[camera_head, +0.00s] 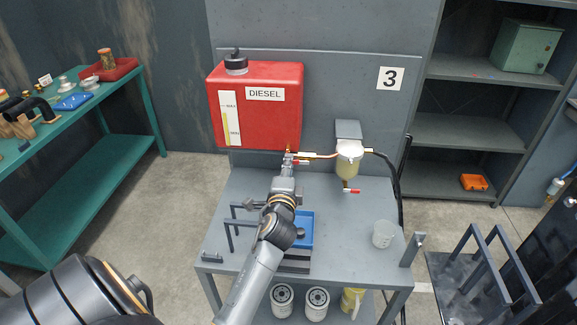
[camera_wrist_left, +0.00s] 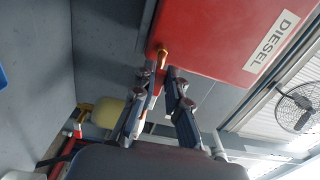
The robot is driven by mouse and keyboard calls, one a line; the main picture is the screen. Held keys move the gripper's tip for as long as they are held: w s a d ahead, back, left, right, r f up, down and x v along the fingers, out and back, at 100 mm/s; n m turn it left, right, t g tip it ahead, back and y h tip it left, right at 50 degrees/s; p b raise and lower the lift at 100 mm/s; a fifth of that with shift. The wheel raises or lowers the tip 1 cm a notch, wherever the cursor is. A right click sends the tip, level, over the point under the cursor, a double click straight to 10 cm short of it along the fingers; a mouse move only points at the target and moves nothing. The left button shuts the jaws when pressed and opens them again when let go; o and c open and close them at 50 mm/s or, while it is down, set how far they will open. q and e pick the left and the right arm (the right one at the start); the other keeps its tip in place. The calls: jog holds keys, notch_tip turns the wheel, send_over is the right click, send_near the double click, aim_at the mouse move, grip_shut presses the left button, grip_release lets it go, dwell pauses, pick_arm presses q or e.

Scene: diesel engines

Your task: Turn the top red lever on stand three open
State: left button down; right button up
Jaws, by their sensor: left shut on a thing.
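The red diesel tank (camera_head: 255,105) hangs on the panel marked 3, and its lower edge shows in the wrist view (camera_wrist_left: 215,45). Below it is a brass valve (camera_wrist_left: 162,56) with the top red lever (camera_head: 302,162). My left gripper (camera_head: 289,159) is at this valve, its fingers (camera_wrist_left: 166,78) shut on the red lever, which is mostly hidden between them. The lever's exact angle is hard to tell. A second red lever (camera_head: 352,191) sits lower, under the yellowish filter bowl (camera_head: 347,167), clear of the gripper. My right gripper is not in view.
The grey stand table (camera_head: 345,215) carries a blue tray (camera_head: 307,228) under my arm and a clear beaker (camera_head: 384,234). A black hose (camera_head: 393,175) hangs at the right.

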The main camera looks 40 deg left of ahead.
pick_arm(q)
jog(key=c, duration=1.3)
grip_release()
jog(key=shift+c, duration=0.2)
jog(key=v, duration=0.7)
jog(key=shift+s, duration=0.25)
jog(key=shift+f, duration=0.15)
